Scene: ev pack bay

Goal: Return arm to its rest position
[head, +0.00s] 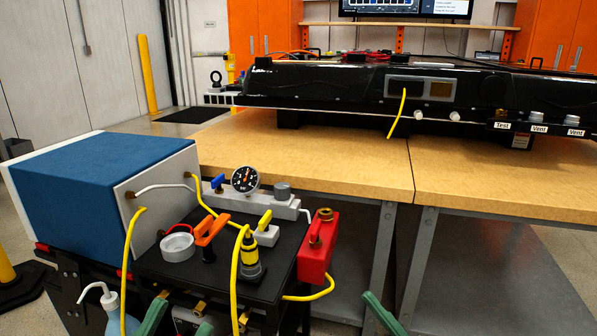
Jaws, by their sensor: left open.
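My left gripper (182,314) shows at the bottom edge as two green fingers spread apart. It is open, with nothing seen between the fingers, in front of the black cart. Another green finger part, of my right gripper (382,314), shows at the bottom edge right of the cart. Most of it is cut off by the frame, so I cannot tell whether it is open or shut. Both arms are out of view below the frame.
A black cart (215,275) carries a blue box (95,185), a gauge (245,180), an orange-handled tool (211,229) and a red container (318,247). Yellow hoses (236,285) hang at its front. Behind, a wooden bench (330,165) holds a black battery pack (330,88).

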